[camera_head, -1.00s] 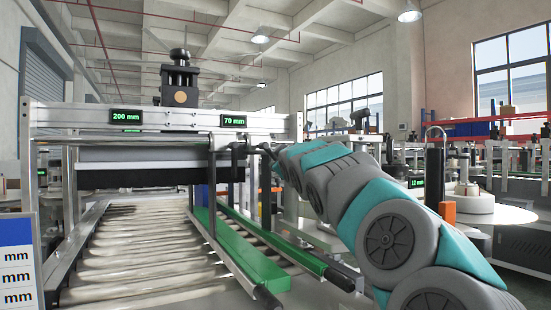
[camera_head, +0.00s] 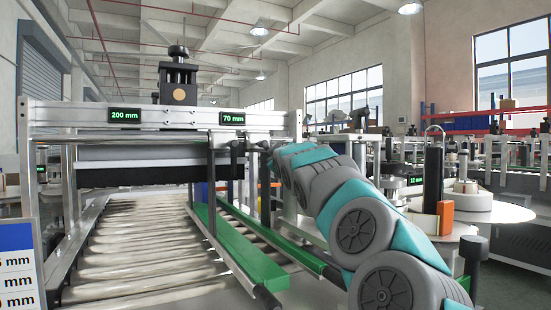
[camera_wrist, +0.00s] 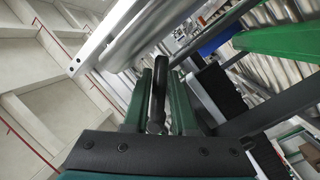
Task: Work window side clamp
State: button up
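The side clamp appears to be a black lever (camera_head: 237,152) at the right end of the crossbar, under the 70 mm display (camera_head: 232,119). In the wrist view a black handle (camera_wrist: 158,92) stands lengthwise between the two green fingers of my gripper (camera_wrist: 162,88). The fingers lie on both sides of it; whether they press on it I cannot tell. In the head view my gripper is small and largely hidden at the end of my grey and teal arm, beside the lever.
A roller conveyor (camera_head: 140,245) with a green side guide (camera_head: 240,250) runs below the crossbar (camera_head: 165,119). A 200 mm display (camera_head: 125,115) is on its left. A black knob (camera_head: 474,247) and a pale round table (camera_head: 490,212) stand right of my arm.

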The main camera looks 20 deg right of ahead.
grip_shut()
dwell(1.0)
